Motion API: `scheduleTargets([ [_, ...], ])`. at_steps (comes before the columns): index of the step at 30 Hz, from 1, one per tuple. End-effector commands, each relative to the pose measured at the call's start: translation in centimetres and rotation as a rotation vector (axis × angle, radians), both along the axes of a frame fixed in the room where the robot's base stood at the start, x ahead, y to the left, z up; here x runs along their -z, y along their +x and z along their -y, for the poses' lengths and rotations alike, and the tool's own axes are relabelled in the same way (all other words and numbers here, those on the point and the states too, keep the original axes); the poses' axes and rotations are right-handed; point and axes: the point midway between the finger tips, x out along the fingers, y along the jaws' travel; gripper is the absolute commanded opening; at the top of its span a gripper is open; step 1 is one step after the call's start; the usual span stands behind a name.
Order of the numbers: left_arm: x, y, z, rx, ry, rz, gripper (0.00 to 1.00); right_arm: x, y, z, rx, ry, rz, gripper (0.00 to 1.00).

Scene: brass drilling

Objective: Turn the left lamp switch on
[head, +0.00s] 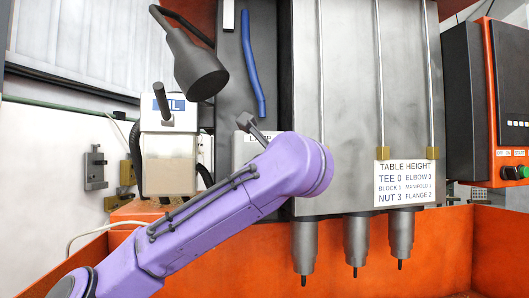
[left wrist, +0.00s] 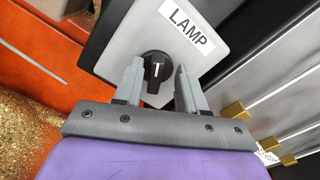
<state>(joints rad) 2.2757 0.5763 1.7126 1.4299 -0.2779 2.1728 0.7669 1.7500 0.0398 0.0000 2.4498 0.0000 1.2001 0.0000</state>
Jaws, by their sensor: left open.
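The lamp switch (left wrist: 157,72) is a round black knob with a white pointer line, on a grey plate under a white LAMP label (left wrist: 187,27). The pointer runs nearly upright in the left wrist view. My left gripper (left wrist: 159,66) is open, with one grey finger on each side of the knob; whether they touch it I cannot tell. In the head view the plate (head: 243,143) shows beside my purple left arm, and the knob is hidden. A dark lamp head (head: 200,72) hangs above, to the left. My right gripper is not in view.
A white sign headed TABLE HEIGHT (head: 404,183) hangs on the grey drill housing (head: 345,100), above several spindles. A white reservoir box (head: 169,160) stands left of the plate. A black and orange control box (head: 500,90) is at the far right.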

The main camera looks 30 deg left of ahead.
Motion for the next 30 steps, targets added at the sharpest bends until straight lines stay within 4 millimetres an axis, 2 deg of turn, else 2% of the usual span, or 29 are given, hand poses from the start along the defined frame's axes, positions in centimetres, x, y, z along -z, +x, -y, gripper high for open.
scheduleTargets([
  [8,-0.01,0.10,-0.30,-0.001,0.000,0.002,0.40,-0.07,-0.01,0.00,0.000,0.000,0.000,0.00],
  [9,0.00,0.09,-0.31,-0.002,0.000,0.002,0.27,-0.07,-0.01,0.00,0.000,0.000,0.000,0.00],
  [12,0.02,0.08,-0.32,-0.002,0.000,0.002,0.00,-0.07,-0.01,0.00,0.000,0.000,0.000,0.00],
  [23,0.16,0.13,-0.34,-0.002,0.018,-0.018,0.00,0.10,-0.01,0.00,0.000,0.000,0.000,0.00],
  [30,0.20,0.15,-0.24,-0.003,0.108,-0.096,0.00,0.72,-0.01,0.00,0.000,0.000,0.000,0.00],
])
